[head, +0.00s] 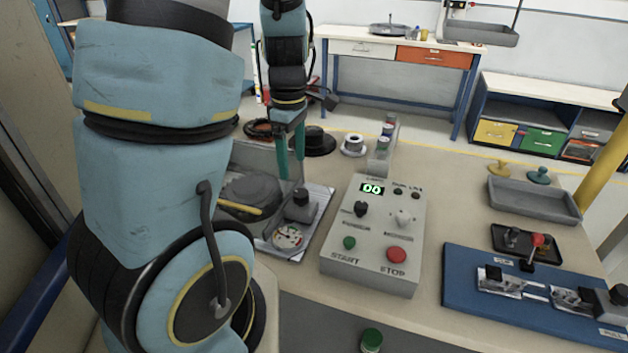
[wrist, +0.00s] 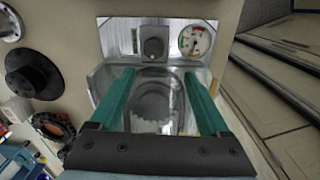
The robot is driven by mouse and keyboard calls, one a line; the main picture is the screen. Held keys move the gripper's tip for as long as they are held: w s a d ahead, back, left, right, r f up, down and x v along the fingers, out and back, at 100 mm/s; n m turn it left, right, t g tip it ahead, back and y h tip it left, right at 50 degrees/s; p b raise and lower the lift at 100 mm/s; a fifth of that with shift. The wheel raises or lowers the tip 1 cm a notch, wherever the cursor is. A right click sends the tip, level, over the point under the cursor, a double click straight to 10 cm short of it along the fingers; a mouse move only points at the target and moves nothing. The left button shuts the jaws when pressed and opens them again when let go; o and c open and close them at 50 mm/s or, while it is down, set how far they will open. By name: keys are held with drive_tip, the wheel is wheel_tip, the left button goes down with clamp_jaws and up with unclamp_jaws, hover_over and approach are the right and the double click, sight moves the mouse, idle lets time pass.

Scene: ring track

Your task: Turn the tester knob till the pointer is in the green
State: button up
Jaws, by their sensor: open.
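The tester is a shiny plate (head: 318,207) with a dark knob (head: 300,206) and a round white dial (head: 288,237). In the wrist view the knob (wrist: 153,48) lies just beyond the fingertips, about midway between them, and the dial (wrist: 195,40) is to its right. The dial has coloured marks, green and red among them. Its pointer is too small to read surely. My gripper (head: 291,168) points down with two green fingers, above and behind the knob in the head view. In the wrist view my gripper (wrist: 159,73) is open with nothing between its fingertips.
A grey tray (head: 262,158) with a dark round part stands beside the tester, under my fingers. A control box (head: 372,290) with START and STOP buttons stands right of the tester. A blue fixture board (head: 460,290) lies farther right. Black round parts (wrist: 35,75) lie left in the wrist view.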

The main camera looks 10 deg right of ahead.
sight(300, 193)
drive_tip(key=shift+n, duration=0.5)
drive_tip(key=f, duration=0.3)
drive_tip(key=d+f, duration=0.1)
drive_tip(key=f, duration=0.6)
drive_tip(key=shift+w+d+f, duration=0.15)
drive_tip(key=shift+w+f, duration=0.15)
drive_tip(key=shift+w, duration=0.05)
drive_tip(key=shift+c, duration=0.2)
clamp_jaws()
